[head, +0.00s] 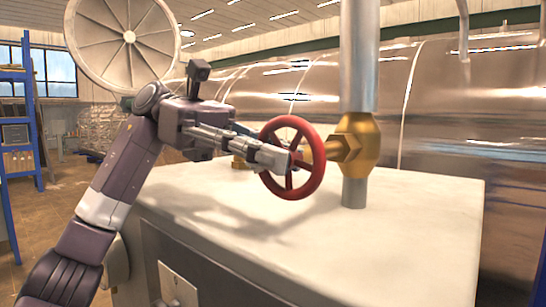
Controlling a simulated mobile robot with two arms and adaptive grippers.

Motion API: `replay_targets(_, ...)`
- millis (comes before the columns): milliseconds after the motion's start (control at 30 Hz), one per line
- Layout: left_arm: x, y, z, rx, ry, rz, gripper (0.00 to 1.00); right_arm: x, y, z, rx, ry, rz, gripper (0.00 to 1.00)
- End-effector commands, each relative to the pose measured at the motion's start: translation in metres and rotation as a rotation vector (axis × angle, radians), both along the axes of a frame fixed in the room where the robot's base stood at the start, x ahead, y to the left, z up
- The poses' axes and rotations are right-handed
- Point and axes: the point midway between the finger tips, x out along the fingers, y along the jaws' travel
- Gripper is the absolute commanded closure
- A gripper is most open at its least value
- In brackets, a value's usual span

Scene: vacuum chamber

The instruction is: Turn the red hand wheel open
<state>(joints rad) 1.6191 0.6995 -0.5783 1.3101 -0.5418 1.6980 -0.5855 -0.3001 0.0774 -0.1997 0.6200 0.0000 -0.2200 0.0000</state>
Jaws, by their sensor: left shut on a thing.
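The red hand wheel (313,181) stands upright, facing left, in the middle of the head view. It sits on the stem of a brass valve (361,145) in a vertical grey pipe (359,60). My left gripper (286,160) comes in from the left and its fingers are at the wheel's hub and spokes. It is shut on the wheel, though the fingertips partly hide the exact contact. My right gripper is not in view.
A white-topped cabinet (420,200) stands under the valve. A large shiny metal tank (470,110) lies behind it. A big pale spoked wheel (88,50) is at upper left, and a blue shelf rack (30,120) stands at far left.

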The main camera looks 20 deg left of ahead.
Motion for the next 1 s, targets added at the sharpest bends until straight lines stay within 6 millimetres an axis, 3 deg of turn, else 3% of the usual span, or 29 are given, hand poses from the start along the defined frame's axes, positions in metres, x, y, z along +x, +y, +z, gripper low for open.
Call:
replay_targets(167,0.000,0.000,0.004,-0.010,0.000,0.003,1.00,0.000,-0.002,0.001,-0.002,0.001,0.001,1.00)
replay_targets(200,0.000,0.000,0.004,-0.010,0.000,0.003,0.87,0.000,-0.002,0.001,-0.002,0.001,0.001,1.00)
replay_targets(333,0.000,0.000,0.003,-0.007,0.000,0.003,0.72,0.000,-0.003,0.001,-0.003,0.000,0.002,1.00)
replay_targets(667,0.001,0.003,0.002,-0.003,0.000,0.002,0.72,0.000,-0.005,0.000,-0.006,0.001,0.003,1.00)
replay_targets(1000,0.017,0.045,0.013,-0.006,-0.001,0.003,0.72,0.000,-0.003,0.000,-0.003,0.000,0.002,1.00)
